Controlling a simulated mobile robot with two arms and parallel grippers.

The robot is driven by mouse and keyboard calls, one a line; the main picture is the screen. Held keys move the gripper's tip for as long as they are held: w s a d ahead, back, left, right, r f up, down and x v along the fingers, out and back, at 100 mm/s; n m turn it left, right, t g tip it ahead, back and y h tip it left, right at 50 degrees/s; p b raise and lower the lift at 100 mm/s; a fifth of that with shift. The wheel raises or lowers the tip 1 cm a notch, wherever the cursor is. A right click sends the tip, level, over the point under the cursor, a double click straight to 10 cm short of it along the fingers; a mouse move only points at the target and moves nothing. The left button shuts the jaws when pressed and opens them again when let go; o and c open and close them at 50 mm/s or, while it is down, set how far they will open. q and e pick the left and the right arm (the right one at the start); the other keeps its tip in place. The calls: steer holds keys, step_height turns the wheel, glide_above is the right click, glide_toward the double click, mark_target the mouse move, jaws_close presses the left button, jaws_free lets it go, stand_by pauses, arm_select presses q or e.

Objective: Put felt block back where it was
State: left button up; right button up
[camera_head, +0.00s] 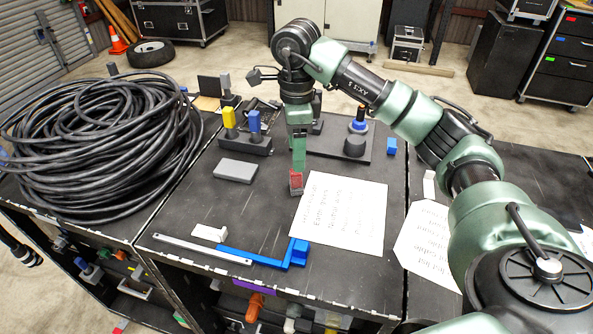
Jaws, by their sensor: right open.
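My right gripper (297,172) points down in the middle of the table, its arm reaching in from the right. A small red block (296,181) with a dark lower part is right at its fingertips, beside the upper left of a white printed sheet (342,212). I cannot tell whether the fingers touch the block. A flat grey block (236,171) lies on the black table to the left of the gripper. I cannot tell from looks alone which of these is the felt block.
A black cable coil (100,140) fills the left. A dark holder (246,146) carries a yellow and a blue piece. A black plate (340,148) with a knob stands behind the gripper. A blue bracket (260,258) and a metal ruler (200,249) lie near the front edge.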

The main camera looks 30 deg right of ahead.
steer(key=shift+r, duration=1.35)
